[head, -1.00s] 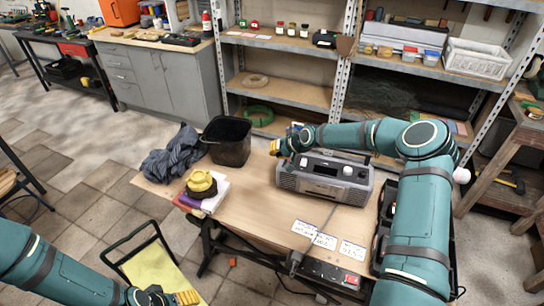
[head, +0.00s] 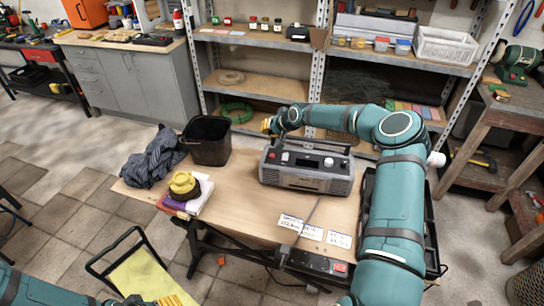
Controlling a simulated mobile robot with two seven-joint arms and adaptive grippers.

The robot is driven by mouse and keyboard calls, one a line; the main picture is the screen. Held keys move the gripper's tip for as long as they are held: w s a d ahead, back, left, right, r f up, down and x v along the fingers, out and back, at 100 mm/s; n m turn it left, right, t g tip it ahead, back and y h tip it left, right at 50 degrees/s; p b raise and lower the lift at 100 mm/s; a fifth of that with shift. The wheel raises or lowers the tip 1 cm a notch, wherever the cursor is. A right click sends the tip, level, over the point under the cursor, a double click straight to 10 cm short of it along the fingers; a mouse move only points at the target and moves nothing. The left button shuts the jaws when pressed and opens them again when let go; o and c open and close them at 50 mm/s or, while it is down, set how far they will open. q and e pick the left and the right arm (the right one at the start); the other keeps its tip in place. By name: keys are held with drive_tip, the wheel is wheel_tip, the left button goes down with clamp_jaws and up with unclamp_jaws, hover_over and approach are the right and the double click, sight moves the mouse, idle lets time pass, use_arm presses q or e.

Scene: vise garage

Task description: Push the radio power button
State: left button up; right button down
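The grey radio (head: 318,186) stands upright on the wooden table, with a carrying handle and several knobs and buttons on top. I cannot tell which button is the power button at this size. My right gripper (head: 267,125) has yellow fingertips and hangs above and behind the radio's left end, apart from it. Its fingers are too small to tell whether they are open. My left gripper (head: 168,301) is at the bottom edge, partly cut off, far from the radio.
On the table (head: 245,200) are a black bin (head: 207,142), a dark cloth (head: 150,157), books with a yellow-topped object (head: 184,184), and paper labels (head: 312,232). A black tray (head: 430,215) lies beneath my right arm. Metal shelves (head: 265,88) stand behind.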

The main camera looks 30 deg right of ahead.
drive_tip(key=b, duration=0.3)
hover_over(272, 156)
drive_tip(key=w, duration=0.1)
drive_tip(key=f, duration=0.6)
drive_tip(key=shift+a+f, duration=0.3)
drive_tip(key=shift+f+b, duration=0.55)
drive_tip(key=shift+f, duration=0.15)
drive_tip(key=shift+f+b, duration=0.45)
drive_tip(key=shift+b, duration=0.05)
drive_tip(key=shift+f+b, duration=0.4)
drive_tip(key=shift+f, duration=0.05)
idle(0.6)
drive_tip(key=shift+r, duration=0.15)
drive_tip(key=shift+r+p, duration=0.3)
drive_tip(key=shift+r, duration=0.45)
